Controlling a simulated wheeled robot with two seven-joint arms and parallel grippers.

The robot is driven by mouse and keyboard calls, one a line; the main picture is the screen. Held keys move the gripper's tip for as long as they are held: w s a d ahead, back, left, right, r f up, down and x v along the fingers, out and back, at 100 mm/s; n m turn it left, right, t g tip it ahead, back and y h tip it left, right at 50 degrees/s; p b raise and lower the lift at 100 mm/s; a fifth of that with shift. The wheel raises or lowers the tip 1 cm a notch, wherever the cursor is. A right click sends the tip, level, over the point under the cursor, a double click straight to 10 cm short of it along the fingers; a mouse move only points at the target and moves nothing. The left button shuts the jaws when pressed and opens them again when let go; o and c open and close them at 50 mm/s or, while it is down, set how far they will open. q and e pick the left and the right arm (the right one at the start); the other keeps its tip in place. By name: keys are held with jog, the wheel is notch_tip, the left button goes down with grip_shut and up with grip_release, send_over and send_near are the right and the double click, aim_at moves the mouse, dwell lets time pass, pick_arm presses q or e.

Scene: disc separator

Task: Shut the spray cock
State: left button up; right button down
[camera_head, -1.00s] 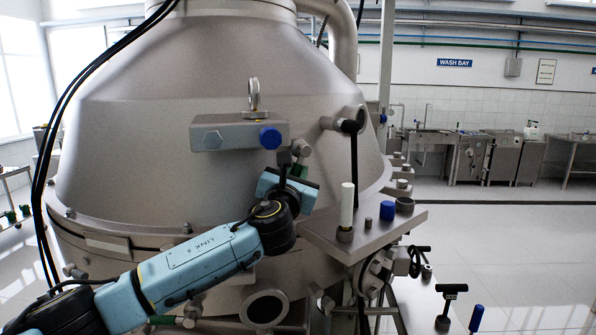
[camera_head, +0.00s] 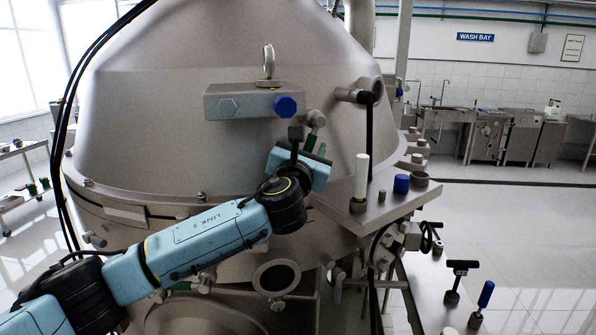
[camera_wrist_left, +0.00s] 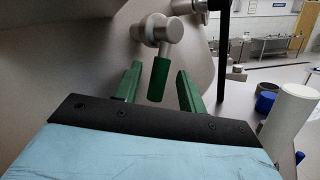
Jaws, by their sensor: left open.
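A metal cock (camera_head: 315,118) sticks out of the separator's cone, below a bracket with a blue knob. In the left wrist view the cock (camera_wrist_left: 165,30) has a green handle (camera_wrist_left: 158,82) hanging down. My left gripper (camera_head: 304,150) is just below the cock, pointing up at it. In the left wrist view the two green fingers of this gripper (camera_wrist_left: 160,72) are open, one on each side of the handle, with gaps on both sides. Whether the handle lies fully between the fingertips or just beyond them, I cannot tell. My right gripper is not in view.
A black-handled lever (camera_head: 369,125) hangs to the right of the cock. A metal shelf (camera_head: 375,215) with a white cylinder (camera_head: 361,178) and a blue cap (camera_head: 401,184) stands close on the right. The bracket (camera_head: 230,103) overhangs at upper left.

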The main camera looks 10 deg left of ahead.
pick_arm(q)
jog(key=b+v, duration=0.2)
jog(key=v, duration=0.9)
jog(key=shift+c, duration=0.2)
